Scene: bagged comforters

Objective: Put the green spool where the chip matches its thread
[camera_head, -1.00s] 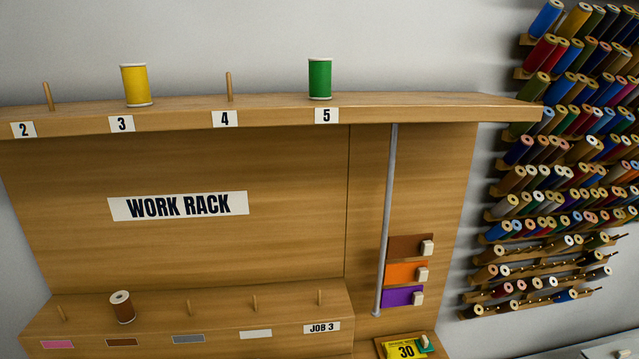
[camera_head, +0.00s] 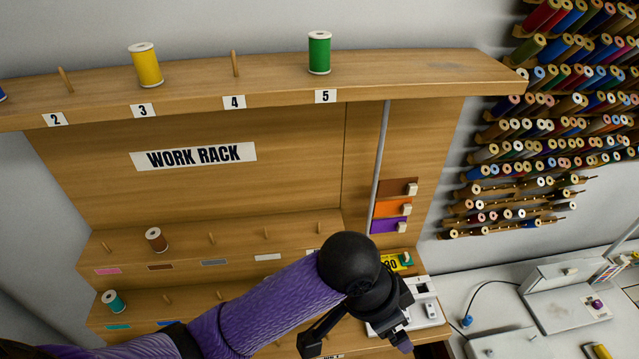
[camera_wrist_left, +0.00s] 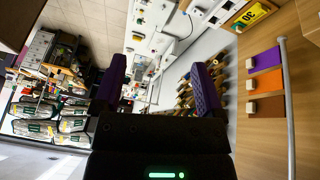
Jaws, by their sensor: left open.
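The green spool (camera_head: 319,53) stands upright on the top shelf above label 5 (camera_head: 325,96). Colour chips on the lower tiers include pink (camera_head: 107,271), brown (camera_head: 160,267), grey (camera_head: 214,262) and white (camera_head: 267,257) on one tier, and teal (camera_head: 118,327) and blue (camera_head: 170,322) below. My purple arm hides part of the lowest tier, and no green chip shows. My left gripper (camera_head: 355,343) is low in front of the rack, well below the green spool. In the left wrist view its fingers (camera_wrist_left: 160,82) are apart and empty. My right gripper is not in view.
A yellow spool (camera_head: 145,65) stands at 3; pegs 2 (camera_head: 66,79) and 4 (camera_head: 235,63) are bare. A brown spool (camera_head: 156,239) and a teal spool (camera_head: 114,301) occupy lower pegs. A metal rod (camera_head: 379,155) with hanging cards (camera_head: 390,208) stands right of centre.

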